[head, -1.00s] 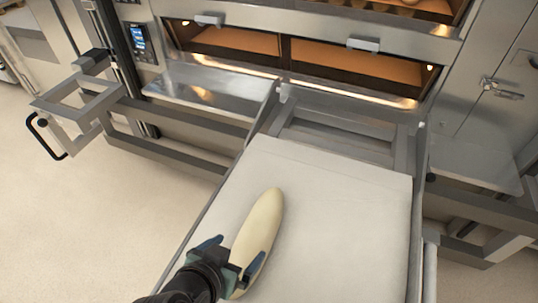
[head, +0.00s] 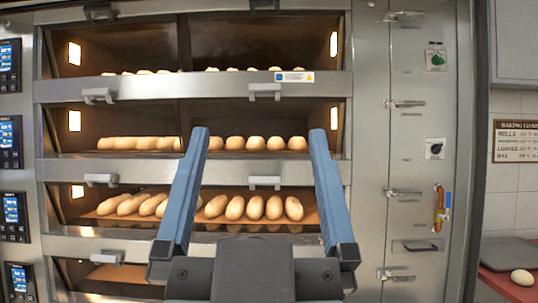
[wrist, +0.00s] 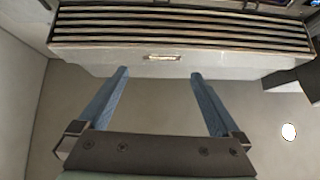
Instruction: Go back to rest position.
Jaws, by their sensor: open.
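My gripper (head: 259,131) is raised in the middle of the head view, in front of the deck ovens. Its two blue fingers point upward, wide apart, with nothing between them. In the wrist view my gripper (wrist: 160,73) is also open and empty, and its fingers point toward a slatted vent hood (wrist: 180,45) overhead. The long dough piece and the white loading board are not in view now.
The deck oven (head: 365,140) stands ahead. Control panels (head: 10,145) line the left. A roll (head: 522,277) lies on a red surface at the right edge. A round ceiling light (wrist: 289,131) shows overhead.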

